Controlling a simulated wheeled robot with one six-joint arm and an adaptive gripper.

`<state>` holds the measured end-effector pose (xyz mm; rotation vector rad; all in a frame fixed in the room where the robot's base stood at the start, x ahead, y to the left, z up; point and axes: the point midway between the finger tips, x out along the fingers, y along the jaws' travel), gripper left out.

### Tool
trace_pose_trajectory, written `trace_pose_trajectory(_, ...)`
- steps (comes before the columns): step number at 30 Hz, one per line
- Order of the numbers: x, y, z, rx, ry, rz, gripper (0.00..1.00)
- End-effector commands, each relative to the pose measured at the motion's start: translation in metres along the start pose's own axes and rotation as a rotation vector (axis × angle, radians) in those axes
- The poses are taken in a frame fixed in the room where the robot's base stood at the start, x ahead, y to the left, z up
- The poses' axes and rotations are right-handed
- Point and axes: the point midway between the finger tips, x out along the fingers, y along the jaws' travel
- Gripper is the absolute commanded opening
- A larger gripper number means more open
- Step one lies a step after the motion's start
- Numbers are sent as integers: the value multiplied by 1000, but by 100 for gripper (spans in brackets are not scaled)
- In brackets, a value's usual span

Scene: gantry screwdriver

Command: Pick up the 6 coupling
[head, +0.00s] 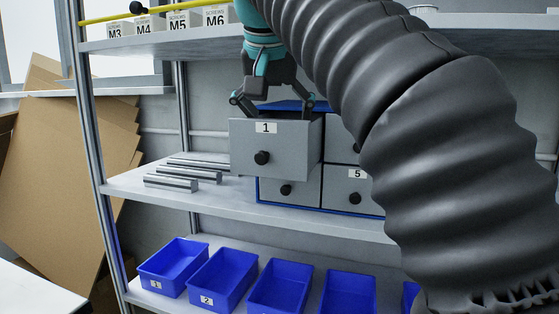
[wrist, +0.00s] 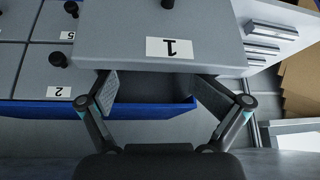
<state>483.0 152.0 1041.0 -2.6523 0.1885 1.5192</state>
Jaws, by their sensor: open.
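I cannot make out a 6 coupling in either view. The grey drawer labelled 1 (head: 252,153) is pulled out of a blue-framed drawer cabinet (head: 290,105); its front also shows upside down in the wrist view (wrist: 200,62). My gripper (head: 272,104) is open, fingers down, at the top of this drawer just behind its front. In the wrist view my gripper's fingers (wrist: 160,92) stand apart on either side of the drawer's dark interior, with nothing visible between them. Most of the interior is hidden by the drawer front and my gripper.
Drawer 5 (head: 368,190) and drawer 2 (wrist: 38,72) appear shut. Metal bars (head: 184,176) lie on the shelf left of the cabinet. Blue bins (head: 222,282) stand on the shelf below. Screw boxes (head: 178,22) stand on the shelf above. My arm covers the right side of the head view.

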Motion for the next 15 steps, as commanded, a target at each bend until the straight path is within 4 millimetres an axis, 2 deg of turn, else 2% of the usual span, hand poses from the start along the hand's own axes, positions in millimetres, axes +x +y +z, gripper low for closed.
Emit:
trace_pose_trajectory(1,10,1,3,-3,-17,15,62)
trace_pose_trajectory(5,17,3,4,0,-17,17,62)
trace_pose_trajectory(15,57,4,7,0,-11,12,62)
